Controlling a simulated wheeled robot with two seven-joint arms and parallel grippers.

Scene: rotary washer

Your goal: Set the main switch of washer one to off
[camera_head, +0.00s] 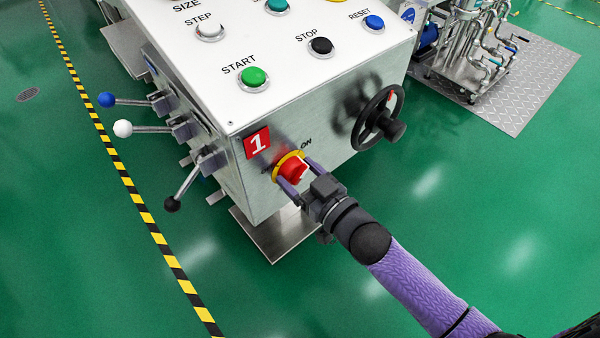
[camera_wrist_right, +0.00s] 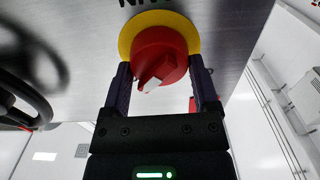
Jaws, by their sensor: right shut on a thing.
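Washer one (camera_head: 235,190) is a steel cabinet with a red "1" label (camera_head: 257,143) on its front. Its main switch (camera_head: 294,169) is a red rotary knob on a round yellow plate, below and left of the word ON. In the right wrist view the red knob (camera_wrist_right: 160,56) sits on the yellow plate (camera_wrist_right: 130,32), and a pale mark on its grip ridge points down and left. My right gripper (camera_head: 297,177) is shut on the knob, one purple finger on each side; it also shows in the right wrist view (camera_wrist_right: 160,80). My left gripper is not in view.
A black handwheel (camera_head: 378,118) is on the same front face, to the right. Start (camera_head: 254,76), stop (camera_head: 321,46) and other buttons are on the sloped top. Levers with blue, white and black balls stick out at left.

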